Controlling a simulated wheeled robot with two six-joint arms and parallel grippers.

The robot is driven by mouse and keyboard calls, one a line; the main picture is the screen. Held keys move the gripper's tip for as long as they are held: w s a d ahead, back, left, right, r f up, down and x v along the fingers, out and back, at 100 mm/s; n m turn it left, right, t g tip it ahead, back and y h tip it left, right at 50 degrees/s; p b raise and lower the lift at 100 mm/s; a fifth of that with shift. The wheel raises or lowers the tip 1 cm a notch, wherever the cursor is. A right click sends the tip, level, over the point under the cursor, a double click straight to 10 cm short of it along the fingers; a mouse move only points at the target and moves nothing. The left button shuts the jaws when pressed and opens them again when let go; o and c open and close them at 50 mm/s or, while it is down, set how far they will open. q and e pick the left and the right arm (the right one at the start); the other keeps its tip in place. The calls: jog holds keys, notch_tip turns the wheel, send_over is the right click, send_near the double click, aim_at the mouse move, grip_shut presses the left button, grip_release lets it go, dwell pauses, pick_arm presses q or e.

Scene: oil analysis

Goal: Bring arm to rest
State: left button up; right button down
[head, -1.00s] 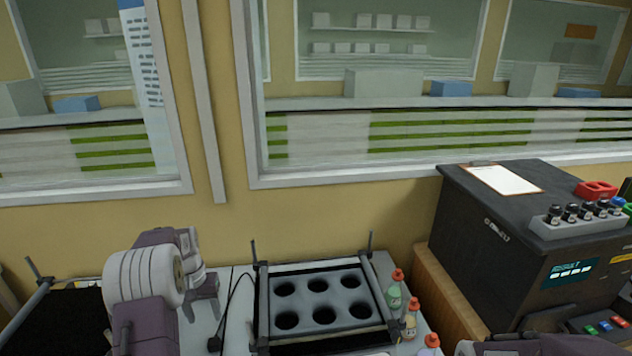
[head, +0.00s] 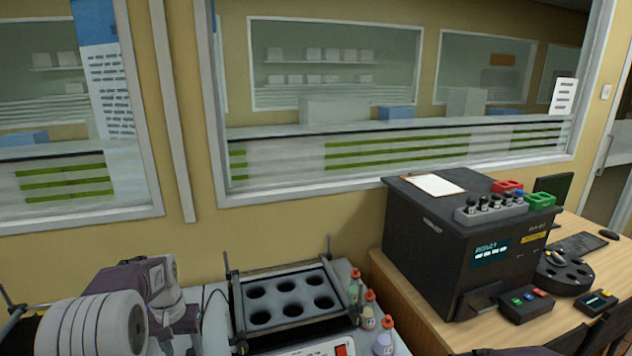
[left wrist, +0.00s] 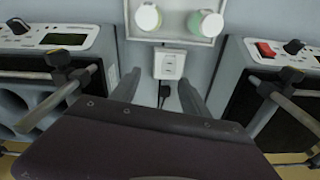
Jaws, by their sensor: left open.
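My left arm comes in at the lower left of the head view, with its gripper (head: 183,320) low beside the left edge of the rack heater. In the left wrist view the two fingers of my left gripper (left wrist: 158,92) stand apart with nothing between them, over the pale surface between two machines. A dark part of my right arm shows at the bottom right edge of the head view; its jaws cannot be made out.
A heater with several round wells (head: 290,291) stands right of my left gripper, with small capped bottles (head: 368,312) beside it. A black analyzer (head: 450,250) stands on the wooden desk (head: 545,325). A wall socket (left wrist: 170,64) and cable lie ahead of the left fingers.

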pick_arm(q)
jog(key=s+d+r+m+p, duration=0.15)
jog(key=s+d+r, duration=0.25)
jog(key=s+d, duration=0.6)
jog(key=s+d+f, duration=0.4)
jog(key=s+f, duration=0.1)
jog(key=s, duration=0.4)
jog(key=shift+s+f, duration=0.25)
